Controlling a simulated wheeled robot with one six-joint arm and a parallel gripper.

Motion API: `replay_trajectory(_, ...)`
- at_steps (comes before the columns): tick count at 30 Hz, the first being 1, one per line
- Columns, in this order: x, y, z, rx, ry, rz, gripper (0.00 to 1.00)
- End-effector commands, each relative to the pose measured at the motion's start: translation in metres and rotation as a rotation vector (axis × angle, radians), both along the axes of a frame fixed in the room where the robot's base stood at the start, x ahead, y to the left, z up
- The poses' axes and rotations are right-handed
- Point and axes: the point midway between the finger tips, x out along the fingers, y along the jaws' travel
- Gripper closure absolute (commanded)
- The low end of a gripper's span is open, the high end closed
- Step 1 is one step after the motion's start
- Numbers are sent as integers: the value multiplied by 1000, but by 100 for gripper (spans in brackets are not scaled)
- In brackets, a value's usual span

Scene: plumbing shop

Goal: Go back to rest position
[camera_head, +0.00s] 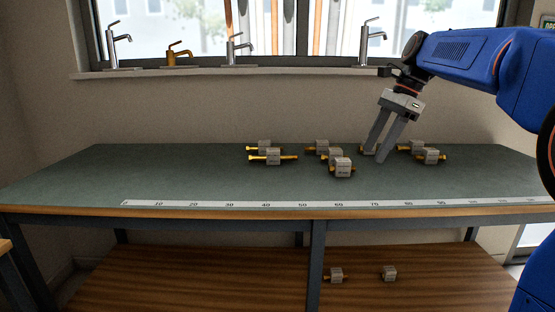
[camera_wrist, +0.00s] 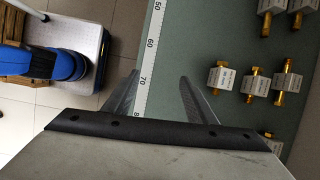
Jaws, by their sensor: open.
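My gripper (camera_head: 377,152) hangs from my blue arm at the right, above the back right part of the green bench top (camera_head: 150,172). Its two grey fingers are apart, and nothing shows between them. A brass fitting with a grey block (camera_head: 367,150) is partly hidden behind the fingers. In the wrist view my gripper (camera_wrist: 158,80) is open, with the ruler strip and bench top below it. Several fittings lie to its right there, one of them a block with brass ends (camera_wrist: 222,76).
Several brass fittings (camera_head: 342,168) stand grouped on the bench. A white ruler strip (camera_head: 250,204) runs along the front edge. Two fittings (camera_head: 336,274) (camera_head: 390,273) sit on the wooden lower shelf (camera_head: 200,285). Taps (camera_head: 178,54) line the window sill. The bench's left side is clear.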

Motion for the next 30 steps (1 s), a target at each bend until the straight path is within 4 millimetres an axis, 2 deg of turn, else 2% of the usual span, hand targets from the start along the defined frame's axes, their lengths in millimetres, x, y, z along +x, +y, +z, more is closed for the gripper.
replay_trajectory(8, -31, 2, -12, -39, -73, 103, 49)
replay_trajectory(14, -67, 3, -29, -93, -158, 234, 49)
replay_trajectory(23, -146, 0, -80, -228, -323, 541, 49)
replay_trajectory(30, -208, -7, -131, -349, -433, 810, 49)
